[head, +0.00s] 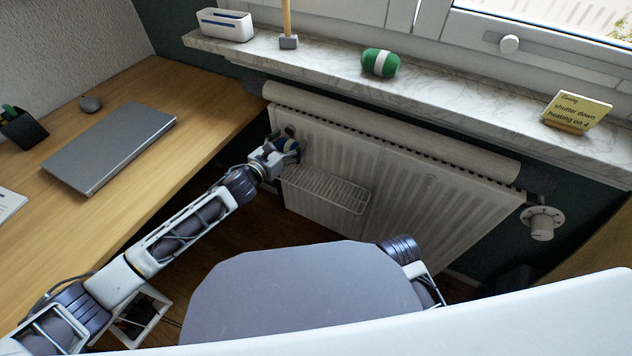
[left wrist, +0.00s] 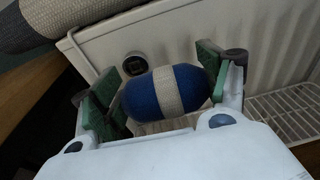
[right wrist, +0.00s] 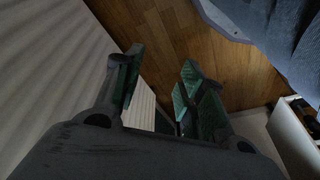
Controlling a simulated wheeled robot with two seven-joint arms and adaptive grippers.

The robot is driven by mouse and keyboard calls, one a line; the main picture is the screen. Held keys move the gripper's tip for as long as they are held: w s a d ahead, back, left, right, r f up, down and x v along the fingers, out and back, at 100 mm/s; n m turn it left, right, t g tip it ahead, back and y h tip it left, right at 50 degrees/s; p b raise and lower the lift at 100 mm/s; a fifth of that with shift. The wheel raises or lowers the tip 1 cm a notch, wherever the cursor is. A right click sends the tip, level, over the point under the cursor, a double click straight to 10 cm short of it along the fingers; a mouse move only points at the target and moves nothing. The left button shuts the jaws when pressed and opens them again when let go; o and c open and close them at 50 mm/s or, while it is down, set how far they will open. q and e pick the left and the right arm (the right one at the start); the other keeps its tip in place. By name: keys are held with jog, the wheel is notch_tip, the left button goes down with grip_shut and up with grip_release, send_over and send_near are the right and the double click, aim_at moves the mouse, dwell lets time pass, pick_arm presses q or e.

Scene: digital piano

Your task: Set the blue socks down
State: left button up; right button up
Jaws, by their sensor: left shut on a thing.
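The blue socks (left wrist: 168,93) are a rolled bundle with a white band. My left gripper (left wrist: 165,88) is shut on them, with green pads at both ends of the roll. In the head view my left gripper (head: 283,150) holds the socks in front of the radiator's upper left part, above and left of the wire rack (head: 325,188). The rack also shows at the right of the left wrist view (left wrist: 285,112). My right gripper (right wrist: 158,82) is open and empty in the right wrist view. It is hidden in the head view.
The white radiator (head: 400,190) stands below a marble windowsill (head: 450,95). On the sill are a green rolled bundle with a white band (head: 380,62), a white box (head: 225,24), a hammer (head: 288,40) and a note (head: 577,110). A desk (head: 180,85) with a laptop (head: 110,147) is left.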

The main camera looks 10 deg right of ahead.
aim_at(292, 173)
pick_arm(q)
jog(key=shift+f, duration=0.1)
jog(key=shift+f+b, duration=0.55)
jog(key=shift+b, duration=0.15)
jog(key=shift+f+b, duration=0.65)
jog(key=shift+f, duration=0.2)
jog(key=shift+f+b, duration=1.6)
jog(key=shift+b, duration=0.2)
pick_arm(e)
jog(key=w+a+f+t+y, duration=0.1)
jog(key=a+f+t, duration=0.1)
jog(key=f, duration=0.3)
jog(key=shift+w+a+f+y, duration=0.15)
jog(key=shift+a+f+y, duration=0.15)
jog(key=shift+a, duration=0.3)
pick_arm(q)
jog(key=shift+f, duration=0.1)
